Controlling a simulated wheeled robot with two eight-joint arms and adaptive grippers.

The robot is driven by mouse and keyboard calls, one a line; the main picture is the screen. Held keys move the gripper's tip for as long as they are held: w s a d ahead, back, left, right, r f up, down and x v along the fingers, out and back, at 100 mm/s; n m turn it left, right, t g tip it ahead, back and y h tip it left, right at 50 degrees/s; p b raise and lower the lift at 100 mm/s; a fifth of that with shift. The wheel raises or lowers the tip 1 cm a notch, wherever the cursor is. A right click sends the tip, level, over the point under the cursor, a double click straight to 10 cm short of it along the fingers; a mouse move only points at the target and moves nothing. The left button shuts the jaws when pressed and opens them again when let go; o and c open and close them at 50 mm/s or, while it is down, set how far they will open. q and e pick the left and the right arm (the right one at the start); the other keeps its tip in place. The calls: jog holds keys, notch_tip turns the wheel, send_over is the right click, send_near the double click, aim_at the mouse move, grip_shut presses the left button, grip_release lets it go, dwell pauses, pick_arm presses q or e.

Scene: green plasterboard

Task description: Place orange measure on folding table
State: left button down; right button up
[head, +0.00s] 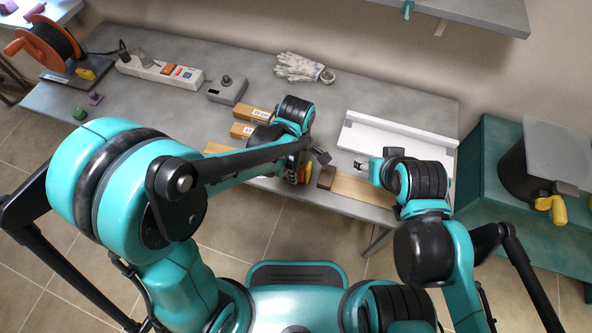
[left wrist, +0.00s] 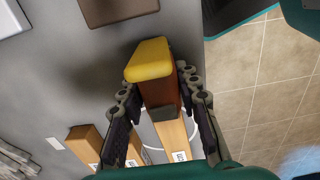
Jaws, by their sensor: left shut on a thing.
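In the left wrist view, the orange measure (left wrist: 163,94), with a yellow end (left wrist: 150,60), sits between the two fingers of my left gripper (left wrist: 158,88), which is shut on it. In the head view, my left gripper (head: 303,167) is near the front edge of the grey folding table (head: 365,95), and the measure is mostly hidden by it. The grey top also shows in the left wrist view (left wrist: 60,75). I cannot tell whether the measure touches the table. My right gripper (head: 366,167) is over the white tray's front left; its fingers are too small to read.
Labelled wooden blocks (head: 258,114) lie behind my left gripper. A brown block (head: 326,178) and a light board (head: 360,190) lie to its right, before the white tray (head: 395,143). A power strip (head: 160,70), grey box (head: 227,90) and gloves (head: 299,67) stand farther back.

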pick_arm(q)
jog(key=shift+r, duration=0.1)
jog(key=c, duration=1.1)
grip_release()
